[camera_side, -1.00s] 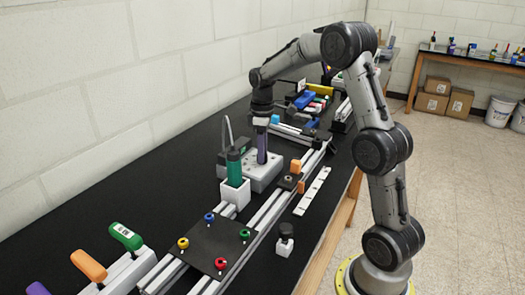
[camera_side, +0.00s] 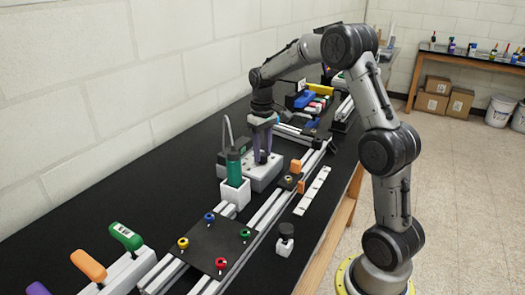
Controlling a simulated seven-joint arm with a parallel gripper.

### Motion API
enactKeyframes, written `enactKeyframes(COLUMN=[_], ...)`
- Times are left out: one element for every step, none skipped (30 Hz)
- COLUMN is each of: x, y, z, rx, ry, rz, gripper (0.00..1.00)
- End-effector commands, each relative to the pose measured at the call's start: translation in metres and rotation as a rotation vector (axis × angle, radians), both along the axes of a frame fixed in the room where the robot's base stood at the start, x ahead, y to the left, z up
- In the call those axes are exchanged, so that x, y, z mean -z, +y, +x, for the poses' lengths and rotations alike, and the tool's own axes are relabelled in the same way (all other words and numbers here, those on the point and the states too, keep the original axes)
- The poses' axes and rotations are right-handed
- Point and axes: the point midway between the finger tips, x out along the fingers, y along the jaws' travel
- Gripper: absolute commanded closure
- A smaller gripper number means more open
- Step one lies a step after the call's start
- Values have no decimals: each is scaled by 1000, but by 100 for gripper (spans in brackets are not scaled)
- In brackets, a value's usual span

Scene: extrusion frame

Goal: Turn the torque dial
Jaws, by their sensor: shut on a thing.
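My gripper (camera_side: 261,159) points straight down over a low light-grey box (camera_side: 266,180) on the black bench. Its two purple-grey fingers show side by side with a narrow gap between them. The fingertips are at the top of the box and shut on the small dial there. The dial itself is mostly hidden by the fingers, so its marks and angle cannot be read.
A green-handled tool (camera_side: 234,168) stands in a white holder (camera_side: 235,192) just in front of the box. A black plate (camera_side: 215,245) with coloured knobs lies nearer. A white strip (camera_side: 312,191) lies at right.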

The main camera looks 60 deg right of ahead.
Motion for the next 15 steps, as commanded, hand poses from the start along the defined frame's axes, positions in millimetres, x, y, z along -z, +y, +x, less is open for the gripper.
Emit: enactKeyframes(x=[-2,-2,-2,-2,-1,-1,-1,-2,-2,-2,-2,-2,-2,-2,-2], y=[0,0,0,0,0,0,0,0,0,0,0,0,0,0,0], z=[0,0,0,0,0,0,0,0,0,0,0,0,0,0,0], rx=[45,73,111,140,168,206,235,263,301,330,358,396,425,453,491], ry=[-2,-2,-2,-2,-1,-1,-1,-1,-2,-1,-1,-3,-3,-3,-3], rz=[-2,-2,-2,-2,-1,-1,-1,-1,-2,-2,-2,-1,-1,-1,-1], gripper=[100,100,100,100,100,100,100,100,100,100,100,100,100,100,100])
